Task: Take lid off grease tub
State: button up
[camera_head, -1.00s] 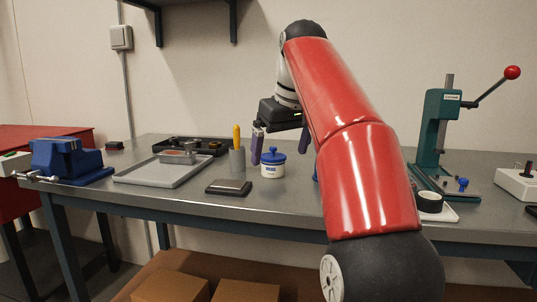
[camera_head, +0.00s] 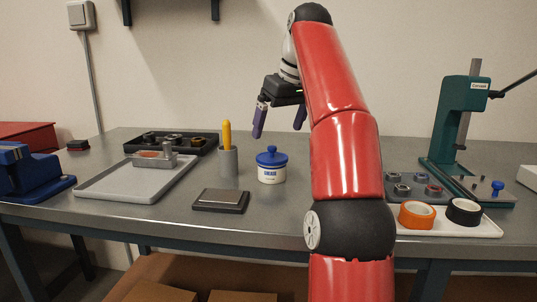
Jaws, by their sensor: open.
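The grease tub (camera_head: 271,174) is a small white pot with blue lettering, standing upright on the grey workbench. Its blue lid (camera_head: 271,158), with a round knob on top, sits on it. My gripper (camera_head: 279,135) is open and empty. Its two purple fingers point down, and in the picture they show above the lid, one to each side. The fingers do not touch the lid. How far in depth the gripper is from the tub is hard to tell.
A grey cup with a yellow-handled tool (camera_head: 228,140) stands just left of the tub. A dark flat block (camera_head: 221,200) lies in front. A grey tray (camera_head: 130,186) is left; a white tray with tape rolls (camera_head: 483,224) and a green press (camera_head: 458,125) are right.

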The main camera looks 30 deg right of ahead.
aim_at(274, 147)
jog(key=shift+s+x, duration=0.15)
jog(key=shift+x, duration=1.5)
jog(key=shift+s+x, duration=0.15)
jog(key=shift+x, duration=1.5)
jog(key=shift+f, duration=0.1)
jog(key=c, duration=1)
